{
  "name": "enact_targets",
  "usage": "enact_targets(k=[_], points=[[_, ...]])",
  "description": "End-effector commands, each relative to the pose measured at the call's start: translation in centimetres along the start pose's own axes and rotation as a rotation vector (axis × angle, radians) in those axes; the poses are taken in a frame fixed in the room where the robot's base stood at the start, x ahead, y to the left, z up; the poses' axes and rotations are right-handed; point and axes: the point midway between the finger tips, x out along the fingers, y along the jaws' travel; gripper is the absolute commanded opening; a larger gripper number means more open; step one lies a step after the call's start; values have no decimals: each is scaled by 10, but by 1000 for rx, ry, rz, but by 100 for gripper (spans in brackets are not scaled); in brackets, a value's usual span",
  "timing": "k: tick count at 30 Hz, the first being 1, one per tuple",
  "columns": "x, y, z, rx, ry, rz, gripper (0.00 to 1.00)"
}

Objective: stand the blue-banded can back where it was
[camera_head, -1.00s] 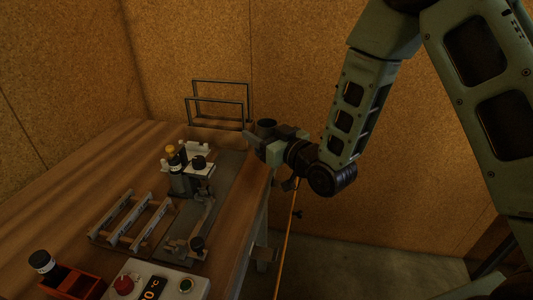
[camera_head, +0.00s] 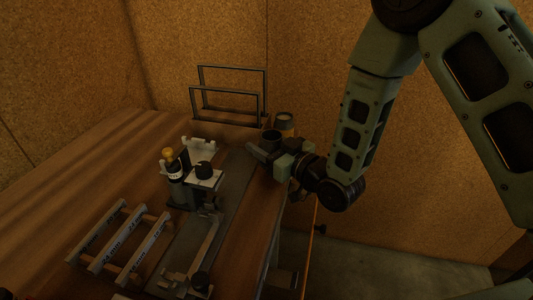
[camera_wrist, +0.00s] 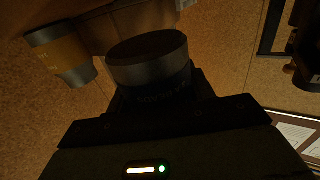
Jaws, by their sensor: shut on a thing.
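My gripper (camera_head: 268,149) is shut on a dark can (camera_head: 271,136) at the back right of the bench. The can also shows large in the wrist view (camera_wrist: 148,62), with a grey metal upper part and a dark band with lettering. The band's blue is hard to make out in this light. The can looks upright in the head view; its base is hidden by the gripper, so I cannot tell whether it touches the bench. A second can with a tan-yellow band (camera_wrist: 62,55) stands apart beside it; it shows just behind the held can in the head view (camera_head: 284,121).
A black wire rack (camera_head: 228,91) stands at the bench's back edge, left of the cans. Bare wood (camera_head: 80,170) lies at the left.

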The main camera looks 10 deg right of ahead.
Motion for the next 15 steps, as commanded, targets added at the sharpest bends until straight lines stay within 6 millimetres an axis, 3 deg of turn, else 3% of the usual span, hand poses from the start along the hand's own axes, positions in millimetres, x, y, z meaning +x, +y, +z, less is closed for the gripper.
enact_targets(k=[6, 15], points=[[0, 0, 27, -1, -1, 0, 25], [0, 0, 29, -1, 1, 0, 25]])
